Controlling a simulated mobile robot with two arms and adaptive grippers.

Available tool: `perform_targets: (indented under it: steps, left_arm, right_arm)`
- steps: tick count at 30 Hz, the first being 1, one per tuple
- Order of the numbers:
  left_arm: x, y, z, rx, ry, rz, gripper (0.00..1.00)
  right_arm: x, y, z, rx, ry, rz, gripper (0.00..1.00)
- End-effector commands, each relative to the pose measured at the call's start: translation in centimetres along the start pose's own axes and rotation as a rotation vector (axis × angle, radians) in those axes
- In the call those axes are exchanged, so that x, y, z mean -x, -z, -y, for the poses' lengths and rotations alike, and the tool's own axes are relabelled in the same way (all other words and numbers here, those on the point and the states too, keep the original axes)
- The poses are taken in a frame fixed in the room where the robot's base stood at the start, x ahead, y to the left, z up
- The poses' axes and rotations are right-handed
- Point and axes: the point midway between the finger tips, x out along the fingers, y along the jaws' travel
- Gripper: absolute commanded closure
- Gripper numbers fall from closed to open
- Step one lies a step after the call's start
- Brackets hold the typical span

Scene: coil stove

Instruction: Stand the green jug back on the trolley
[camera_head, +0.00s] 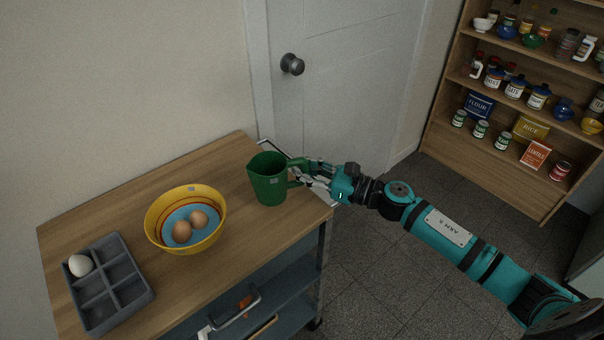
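The green jug (267,183) is upright at the right end of the wooden-topped trolley (130,205). Its base is over the top, close to the right edge; I cannot tell whether it touches the wood or hangs just above it. My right gripper (303,174) comes in from the right, and its fingers are closed around the jug's handle on the jug's right side. The fingers hide part of the handle. My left gripper is not in view.
A yellow bowl (158,213) with two brown eggs stands left of the jug. A grey divided tray (110,288) holding a white egg is at the left front. A wall and a closed door (350,80) are behind. Shelves (495,150) of jars and cans stand at the right.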

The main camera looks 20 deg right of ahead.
Motion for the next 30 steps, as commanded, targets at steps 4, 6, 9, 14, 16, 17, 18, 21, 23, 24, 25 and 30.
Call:
perform_targets:
  steps: [4,6,9,14,16,17,18,21,23,24,25,30]
  left_arm:
    - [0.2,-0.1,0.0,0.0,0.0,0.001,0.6]
    - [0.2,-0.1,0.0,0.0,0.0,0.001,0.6]
    - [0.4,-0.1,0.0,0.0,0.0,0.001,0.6]
    - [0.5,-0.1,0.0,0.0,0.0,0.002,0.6]
    - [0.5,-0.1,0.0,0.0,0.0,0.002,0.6]
    - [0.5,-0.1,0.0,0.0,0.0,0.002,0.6]
    - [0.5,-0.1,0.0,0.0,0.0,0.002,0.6]
    - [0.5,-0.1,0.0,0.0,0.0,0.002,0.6]
    - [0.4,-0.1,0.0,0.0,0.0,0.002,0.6]
    - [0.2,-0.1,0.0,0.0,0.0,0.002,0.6]
    - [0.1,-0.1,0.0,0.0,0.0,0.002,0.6]
    - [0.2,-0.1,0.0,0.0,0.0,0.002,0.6]
  right_arm:
    - [-0.7,0.1,1.6,0.0,0.0,0.001,1.0]
    - [-0.7,0.4,1.7,-0.001,-0.001,0.0,1.0]
    - [-0.7,1.7,1.8,-0.006,0.0,0.0,1.0]
    - [-0.7,3.5,1.8,-0.002,0.0,0.001,1.0]
    - [-0.7,3.7,1.8,0.0,0.0,0.001,1.0]
    - [-0.7,3.7,1.8,0.0,-0.001,0.001,1.0]
    - [-0.7,3.7,1.8,0.001,-0.001,0.001,1.0]
    - [-0.7,3.7,1.8,0.001,-0.001,0.0,1.0]
    - [-0.7,3.8,1.8,0.001,-0.001,0.0,1.0]
    - [-0.7,3.9,1.8,0.001,-0.001,0.0,1.0]
    - [-0.7,4.0,1.8,0.001,-0.001,0.0,1.0]
    - [-0.6,4.0,1.8,0.001,-0.001,-0.001,0.83]
